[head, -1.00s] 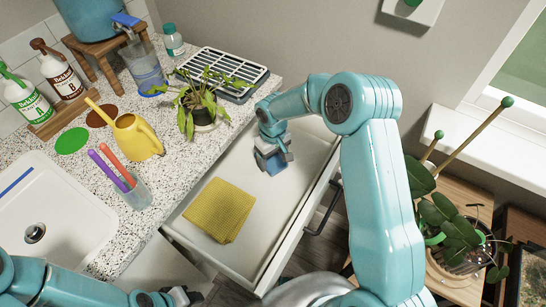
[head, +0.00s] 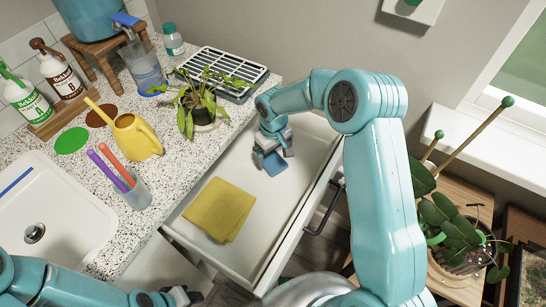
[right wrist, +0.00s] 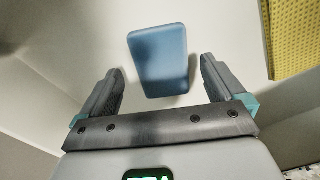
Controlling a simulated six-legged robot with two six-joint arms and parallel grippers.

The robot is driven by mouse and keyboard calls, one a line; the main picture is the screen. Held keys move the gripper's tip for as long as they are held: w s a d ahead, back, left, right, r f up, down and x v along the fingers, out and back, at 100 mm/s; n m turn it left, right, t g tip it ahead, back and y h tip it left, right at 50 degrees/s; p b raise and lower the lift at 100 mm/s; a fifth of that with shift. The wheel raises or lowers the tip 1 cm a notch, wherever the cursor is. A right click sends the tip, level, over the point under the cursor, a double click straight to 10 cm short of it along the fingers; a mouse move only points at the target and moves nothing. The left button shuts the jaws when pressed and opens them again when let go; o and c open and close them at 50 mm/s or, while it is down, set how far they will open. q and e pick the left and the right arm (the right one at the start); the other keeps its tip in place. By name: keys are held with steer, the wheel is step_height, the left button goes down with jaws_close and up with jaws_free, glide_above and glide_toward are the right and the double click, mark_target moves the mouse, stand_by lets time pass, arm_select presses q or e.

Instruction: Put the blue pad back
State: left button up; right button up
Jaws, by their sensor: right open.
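The blue pad (head: 275,164) lies on the floor of the open drawer (head: 262,216), toward its far end. In the right wrist view the pad (right wrist: 158,58) shows as a rounded blue block, with a shadow across it. My right gripper (head: 273,152) is just above the pad. Its two fingers are spread apart, with clear gaps to both sides of the pad, and hold nothing. My left gripper (head: 180,297) is at the bottom left of the head view, away from the drawer; its jaws are too small to read.
A yellow cloth (head: 219,210) lies nearer in the same drawer, apart from the pad. The speckled counter (head: 185,160) beside it holds a yellow watering can (head: 136,138), a potted plant (head: 203,115) and a cup of markers (head: 135,192). The drawer front has a dark handle (head: 325,210).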

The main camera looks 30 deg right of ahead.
mark_target(273, 161)
step_height(273, 161, up, 10)
stand_by(0.3)
stand_by(0.3)
